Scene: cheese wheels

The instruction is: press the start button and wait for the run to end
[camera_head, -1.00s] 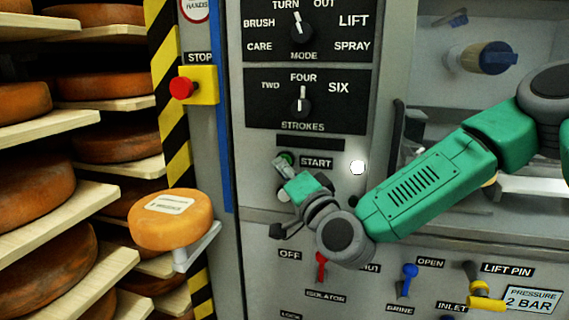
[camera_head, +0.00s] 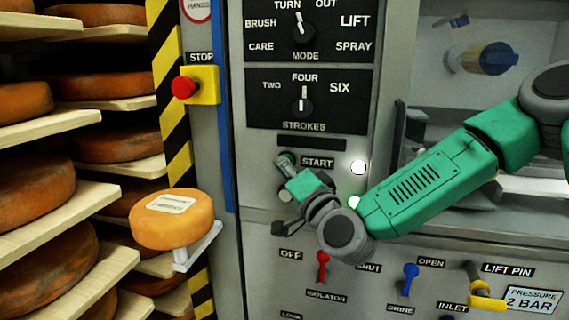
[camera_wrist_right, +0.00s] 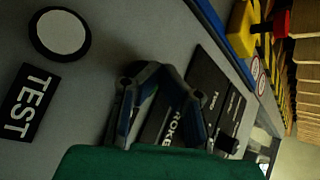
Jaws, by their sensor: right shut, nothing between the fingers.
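The start button (camera_head: 291,156), a small green-ringed button, sits left of the START label on the grey panel. My right gripper (camera_head: 285,165) is shut and empty. Its tips are at the button and cover most of it; I cannot tell whether they touch or press it. In the right wrist view the fingers (camera_wrist_right: 150,98) are in front of the panel, with the STROKES plate behind them, and the start button cannot be made out. A green lamp (camera_head: 354,201) is lit beside my wrist, and a white lamp (camera_head: 358,167) is bright above it. My left gripper is not in view.
The red stop button (camera_head: 183,87) is on a yellow box to the left. The strokes knob (camera_head: 304,106) points to FOUR. A cheese wheel (camera_head: 172,219) rests on a small bracket near loaded shelves. Red (camera_head: 322,266) and blue (camera_head: 410,278) levers are below my gripper.

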